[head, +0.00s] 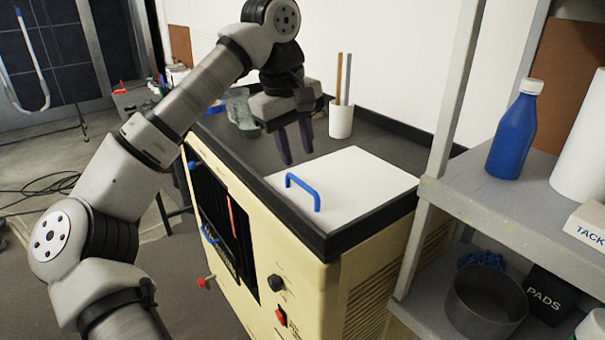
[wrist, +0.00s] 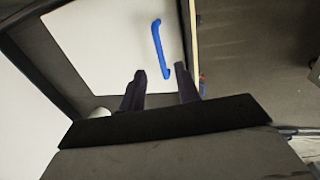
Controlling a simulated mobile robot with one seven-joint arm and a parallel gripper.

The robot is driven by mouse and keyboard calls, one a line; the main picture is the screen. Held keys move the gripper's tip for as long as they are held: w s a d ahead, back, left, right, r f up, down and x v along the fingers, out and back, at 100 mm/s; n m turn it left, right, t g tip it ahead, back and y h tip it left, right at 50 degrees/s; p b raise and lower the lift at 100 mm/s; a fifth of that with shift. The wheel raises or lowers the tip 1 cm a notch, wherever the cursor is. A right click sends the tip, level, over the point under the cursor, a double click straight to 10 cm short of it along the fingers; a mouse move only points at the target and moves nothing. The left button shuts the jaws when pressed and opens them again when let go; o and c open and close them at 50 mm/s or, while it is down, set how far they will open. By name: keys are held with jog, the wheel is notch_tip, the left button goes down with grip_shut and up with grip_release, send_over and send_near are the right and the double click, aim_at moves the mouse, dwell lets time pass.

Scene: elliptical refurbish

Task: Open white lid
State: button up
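The white lid (head: 352,186) is a flat panel lying closed in the dark top of a cream cabinet. A blue bar handle (head: 303,187) stands up near its front left edge. My gripper (head: 297,158) is above the cabinet top, behind and a little left of the handle, with its two dark fingers pointing down. The fingers are apart with nothing between them. In the wrist view the white lid (wrist: 112,40) fills the upper middle, and the blue handle (wrist: 160,48) lies beyond the gap between the fingertips (wrist: 160,72), not touching them.
A white cup (head: 341,120) holding two sticks stands behind the lid. A grey shelf post (head: 450,95) and shelves with a blue bottle (head: 513,132) stand at the right. A dark raised rim (head: 375,222) borders the top.

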aim_at(305, 184)
jog(key=f, duration=0.4)
jog(key=d+f, duration=0.1)
jog(key=f, duration=0.1)
jog(key=shift+w+f+p, duration=0.35)
grip_shut()
jog(key=shift+d, duration=0.1)
